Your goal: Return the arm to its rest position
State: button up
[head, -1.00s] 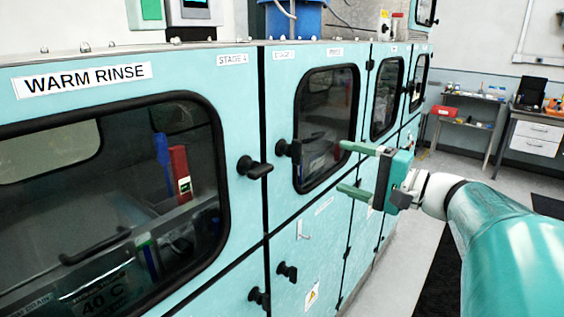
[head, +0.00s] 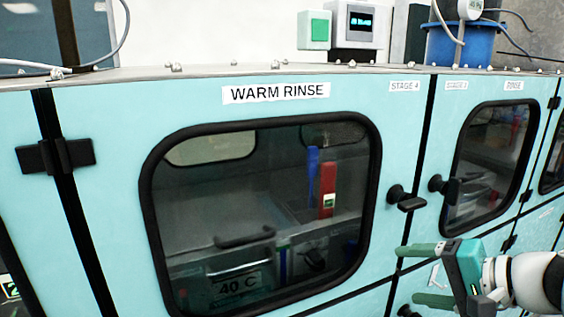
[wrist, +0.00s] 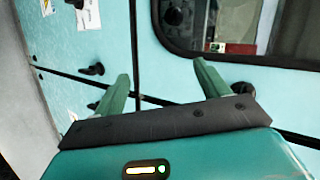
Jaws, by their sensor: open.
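My gripper (head: 424,275) is at the lower right of the head view, in front of the teal cabinet and below the black door knobs. Its two green fingers are spread apart with nothing between them. In the wrist view my gripper (wrist: 160,88) also shows open and empty, with teal panels and a seam behind the fingers. My forearm runs off the lower right edge of the head view.
The WARM RINSE door (head: 200,104) has a window and a black knob (head: 406,198) at its right. A second knob (head: 445,187) sits on the neighbouring door. A blue bucket (head: 462,46) and a control box (head: 354,28) stand on top.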

jog(key=s+a+f+n+g+h, duration=0.4)
jog(key=s+a+f+n+h, duration=0.2)
jog(key=a+f+n, duration=0.3)
jog(key=shift+s+a+f+h, duration=0.3)
jog(key=shift+a+f+h, duration=0.2)
jog(key=shift+a+h, duration=0.35)
jog(key=shift+a, duration=0.1)
